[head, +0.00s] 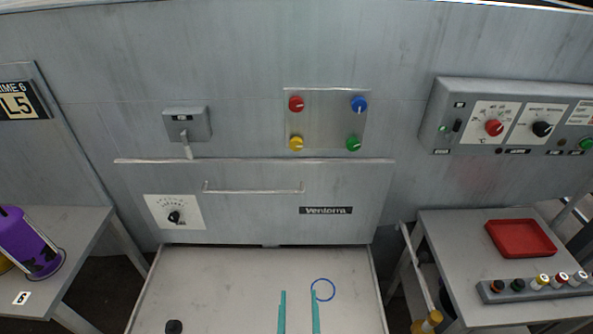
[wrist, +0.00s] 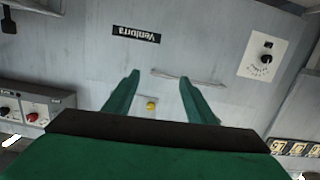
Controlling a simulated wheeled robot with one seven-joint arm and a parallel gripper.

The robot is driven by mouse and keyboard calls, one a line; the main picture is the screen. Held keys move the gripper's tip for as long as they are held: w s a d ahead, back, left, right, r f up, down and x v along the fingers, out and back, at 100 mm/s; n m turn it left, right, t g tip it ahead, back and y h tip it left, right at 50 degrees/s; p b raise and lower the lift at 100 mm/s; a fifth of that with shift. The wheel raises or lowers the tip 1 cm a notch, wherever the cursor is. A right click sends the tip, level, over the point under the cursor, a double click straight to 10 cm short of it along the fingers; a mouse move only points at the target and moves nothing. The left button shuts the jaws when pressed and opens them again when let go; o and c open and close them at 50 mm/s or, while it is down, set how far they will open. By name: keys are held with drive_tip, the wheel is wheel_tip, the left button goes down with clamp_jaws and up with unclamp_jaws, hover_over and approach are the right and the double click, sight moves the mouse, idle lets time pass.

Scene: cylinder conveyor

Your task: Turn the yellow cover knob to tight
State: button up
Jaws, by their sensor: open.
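The yellow cover knob (head: 296,144) is at the lower left of a pale square plate (head: 325,120) on the grey machine front. A light pointer mark shows on it, too small to read. Red (head: 296,104), blue (head: 359,104) and green (head: 353,143) knobs take the other corners. My gripper (head: 299,296) is open and empty at the bottom of the head view, below the plate in the picture. In the upside-down wrist view, a small yellow knob (wrist: 151,105) shows between the two green fingers (wrist: 159,78), apart from them.
A drawer-like panel with a bar handle (head: 253,188) and a ledge (head: 255,161) lies below the plate. A pale tray (head: 220,285) extends beneath, holding a blue ring (head: 323,280) and black piece (head: 174,326). Side tables stand left and right; a control box (head: 510,115) is at right.

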drive_tip(key=w+r, duration=1)
drive_tip(key=w, duration=0.5)
drive_tip(key=t, duration=0.1)
approach(296, 146)
drive_tip(key=w, duration=0.8)
drive_tip(key=shift+w+f, duration=0.1)
drive_tip(key=shift+w, duration=0.2)
drive_tip(key=shift+c, duration=0.4)
drive_tip(key=c, duration=1)
